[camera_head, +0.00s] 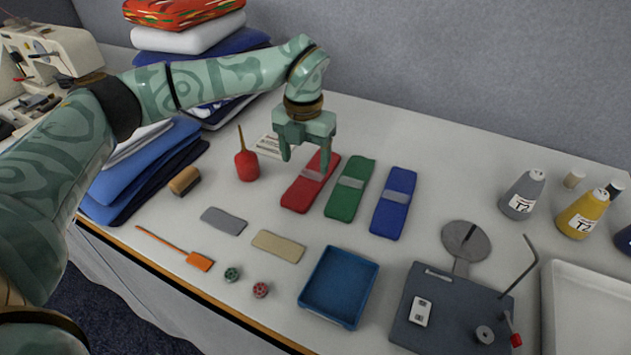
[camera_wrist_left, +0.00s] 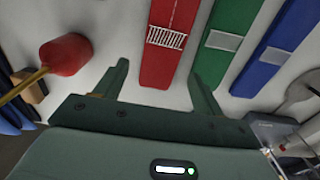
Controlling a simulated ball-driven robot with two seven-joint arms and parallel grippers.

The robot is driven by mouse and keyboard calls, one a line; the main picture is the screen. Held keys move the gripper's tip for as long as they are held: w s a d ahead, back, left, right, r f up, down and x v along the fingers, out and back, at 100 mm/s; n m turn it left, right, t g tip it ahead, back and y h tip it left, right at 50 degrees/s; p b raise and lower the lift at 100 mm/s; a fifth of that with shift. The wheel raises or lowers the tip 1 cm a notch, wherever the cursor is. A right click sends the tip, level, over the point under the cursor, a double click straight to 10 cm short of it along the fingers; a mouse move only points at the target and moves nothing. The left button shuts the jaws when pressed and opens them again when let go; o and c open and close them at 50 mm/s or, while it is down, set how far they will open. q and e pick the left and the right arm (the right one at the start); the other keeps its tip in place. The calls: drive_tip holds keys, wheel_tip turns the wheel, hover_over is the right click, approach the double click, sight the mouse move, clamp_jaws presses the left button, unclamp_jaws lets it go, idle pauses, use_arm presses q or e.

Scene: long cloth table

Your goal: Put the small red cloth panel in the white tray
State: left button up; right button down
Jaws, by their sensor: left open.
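The small red cloth panel (camera_head: 303,193) lies flat on the table, left of a green and a blue panel, with a paler band across it. It also shows in the left wrist view (camera_wrist_left: 157,68), its near end between the fingers. My left gripper (camera_head: 306,163) is open and points down over the far part of the red panel, covering some of it. In the wrist view the fingers (camera_wrist_left: 158,75) stand apart on either side of the panel and hold nothing. The white tray (camera_head: 588,310) is at the right edge, partly cut off. My right gripper is not in view.
The green panel (camera_head: 350,190) and blue panel (camera_head: 393,203) lie close to the right. A red oil bottle (camera_head: 247,165) with a thin spout stands to the left. A blue tray (camera_head: 339,287) and a dark board (camera_head: 450,313) lie in front. Bottles (camera_head: 522,195) stand at right.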

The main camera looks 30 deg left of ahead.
sight(308, 182)
use_arm(q)
drive_tip(key=shift+f, duration=0.7)
drive_tip(key=f+b, duration=0.2)
drive_tip(key=f, duration=0.1)
drive_tip(key=f+b, duration=0.1)
drive_tip(key=f, duration=0.1)
drive_tip(key=shift+w+d+f, duration=0.1)
drive_tip(key=shift+w, duration=0.15)
drive_tip(key=shift+s+r, duration=0.1)
drive_tip(key=shift+r, duration=0.15)
drive_tip(key=shift+c, duration=0.3)
drive_tip(key=c, duration=0.8)
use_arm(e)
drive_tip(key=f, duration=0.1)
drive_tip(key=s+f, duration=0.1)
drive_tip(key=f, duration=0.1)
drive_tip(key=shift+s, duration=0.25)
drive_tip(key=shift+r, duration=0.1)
